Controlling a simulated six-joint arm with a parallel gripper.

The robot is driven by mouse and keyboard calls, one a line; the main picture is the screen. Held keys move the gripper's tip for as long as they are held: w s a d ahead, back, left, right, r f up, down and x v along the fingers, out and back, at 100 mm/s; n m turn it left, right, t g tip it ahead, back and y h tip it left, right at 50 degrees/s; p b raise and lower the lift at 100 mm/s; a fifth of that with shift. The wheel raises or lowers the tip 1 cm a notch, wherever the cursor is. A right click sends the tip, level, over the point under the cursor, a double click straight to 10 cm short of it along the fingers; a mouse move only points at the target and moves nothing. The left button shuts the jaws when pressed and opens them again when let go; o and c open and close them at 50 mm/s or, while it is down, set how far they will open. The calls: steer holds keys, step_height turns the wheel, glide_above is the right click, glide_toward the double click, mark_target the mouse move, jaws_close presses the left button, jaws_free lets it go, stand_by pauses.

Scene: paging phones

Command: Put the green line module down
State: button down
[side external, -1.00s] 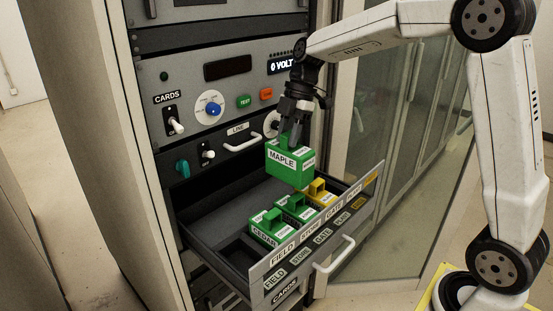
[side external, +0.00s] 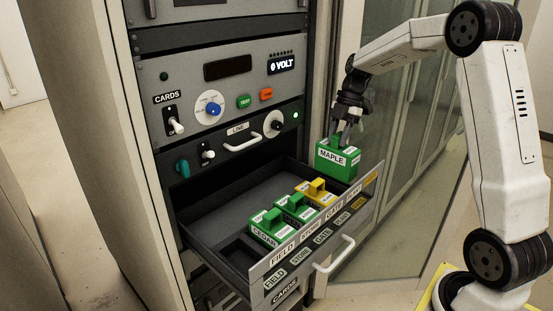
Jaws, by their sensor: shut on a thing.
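The green line module labelled MAPLE (side external: 337,160) is held upright by my gripper (side external: 342,139), which is shut on it. It hangs above the right end of the open drawer (side external: 225,205), over the slots near the front panel. In the drawer, a green module labelled CEDAR (side external: 268,230) sits at the left. Another green module (side external: 297,207) sits in the middle, and a yellow module (side external: 317,191) sits to its right. The slot floor under the held module is hidden by the module and the drawer front.
The drawer front (side external: 318,238) carries labels including FIELD, STORE and GATE, and a white handle (side external: 334,254). Behind stands the rack panel with a blue knob (side external: 213,109), switches and a VOLT display (side external: 283,65). The drawer's rear area is bare.

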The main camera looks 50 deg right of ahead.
mark_target(334, 169)
steer(key=shift+f, duration=3.25)
steer(key=shift+f, duration=0.1)
steer(key=shift+f, duration=1.75)
steer(key=shift+f, duration=0.15)
steer(key=shift+c, duration=2)
jaws_free()
steer(key=v, duration=1.2)
